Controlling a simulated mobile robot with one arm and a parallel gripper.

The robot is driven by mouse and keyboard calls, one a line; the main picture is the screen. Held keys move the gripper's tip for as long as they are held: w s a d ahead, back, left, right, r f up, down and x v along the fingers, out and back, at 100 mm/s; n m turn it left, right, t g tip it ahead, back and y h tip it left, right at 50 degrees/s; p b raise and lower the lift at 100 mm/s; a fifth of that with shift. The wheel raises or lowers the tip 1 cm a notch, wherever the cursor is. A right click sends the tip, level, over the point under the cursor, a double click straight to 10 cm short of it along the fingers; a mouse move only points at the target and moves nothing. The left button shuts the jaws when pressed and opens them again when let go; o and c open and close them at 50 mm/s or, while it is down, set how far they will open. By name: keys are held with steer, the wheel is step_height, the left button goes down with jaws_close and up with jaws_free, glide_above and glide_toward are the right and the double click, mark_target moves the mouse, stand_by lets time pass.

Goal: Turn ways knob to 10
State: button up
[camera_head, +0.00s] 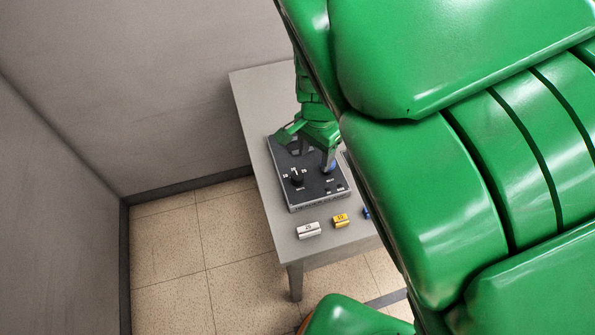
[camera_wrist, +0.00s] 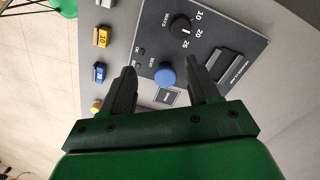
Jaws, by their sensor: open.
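The knob also shows in the head view (camera_head: 297,181), toward the panel's left front. My gripper (camera_wrist: 163,70) is open, its two dark fingers apart on either side of the round blue knob (camera_wrist: 165,76) in the wrist picture. The ways knob lies beyond the fingertips. In the head view my gripper (camera_head: 308,152) hangs over the panel's back part.
The panel rests on a grey table (camera_head: 255,95). A silver block (camera_head: 307,230), a yellow block (camera_head: 341,220) and a partly hidden blue block (camera_head: 367,213) lie in front of it. A raised dark slot piece (camera_wrist: 214,66) stands near one finger. Walls stand behind and at left.

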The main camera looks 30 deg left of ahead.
glide_above(297, 175)
step_height(297, 175, down, 2)
steer(key=shift+f, duration=3.95)
steer(key=c, duration=1)
steer(key=shift+c, duration=0.2)
